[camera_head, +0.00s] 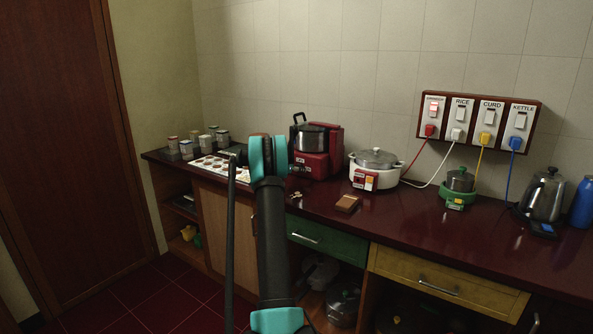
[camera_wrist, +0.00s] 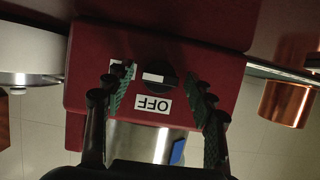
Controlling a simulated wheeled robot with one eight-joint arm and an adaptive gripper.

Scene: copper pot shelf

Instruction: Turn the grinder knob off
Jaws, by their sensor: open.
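The red grinder (camera_head: 312,165) with a steel jar (camera_head: 310,138) stands on the counter behind my arm. In the wrist view its red body (camera_wrist: 85,75) appears upside down. Its round dark knob (camera_wrist: 168,70) has a white bar lying roughly sideways, toward picture left. A white OFF label (camera_wrist: 153,103) is just below the knob in the picture. Another small label beside it is partly hidden by my left finger. My gripper (camera_wrist: 160,82) is open, with one finger on each side of the knob; contact cannot be told. The head view hides the knob.
A white cooker (camera_head: 376,173) stands right of the grinder and a copper pot (camera_wrist: 287,100) shows in the wrist view. A small brown box (camera_head: 347,203) lies in front. Spice jars (camera_head: 195,145) stand left. A switch panel (camera_head: 478,122) with cords hangs on the wall.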

